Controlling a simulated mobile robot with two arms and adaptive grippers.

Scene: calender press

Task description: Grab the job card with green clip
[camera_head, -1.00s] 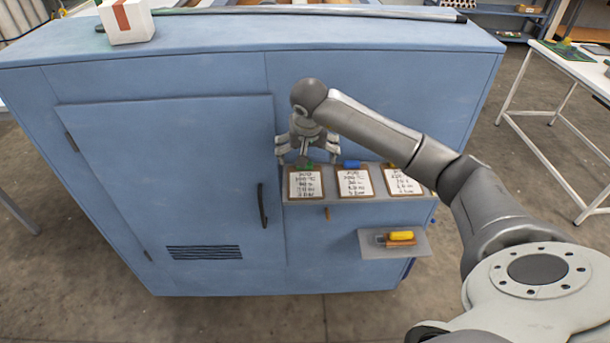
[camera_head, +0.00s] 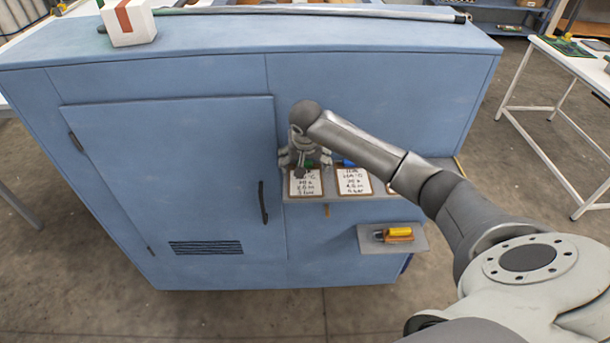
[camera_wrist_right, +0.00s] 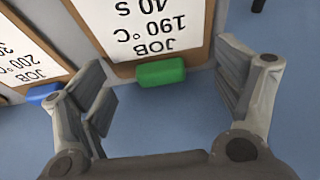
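The job card with the green clip (camera_wrist_right: 161,72) is a brown board with a white sheet (camera_wrist_right: 140,25) reading "JOB 190 °C 40 S". The card with the blue clip (camera_wrist_right: 43,93) is beside the left finger; that card also shows in the head view (camera_head: 353,182). My left gripper is not in view.
The cards sit on a ledge on the blue machine (camera_head: 170,130). A small shelf (camera_head: 370,247) below holds a yellow-orange item (camera_head: 397,234). A door handle (camera_head: 263,203) lies left of the cards. A white table (camera_head: 560,60) stands at right.

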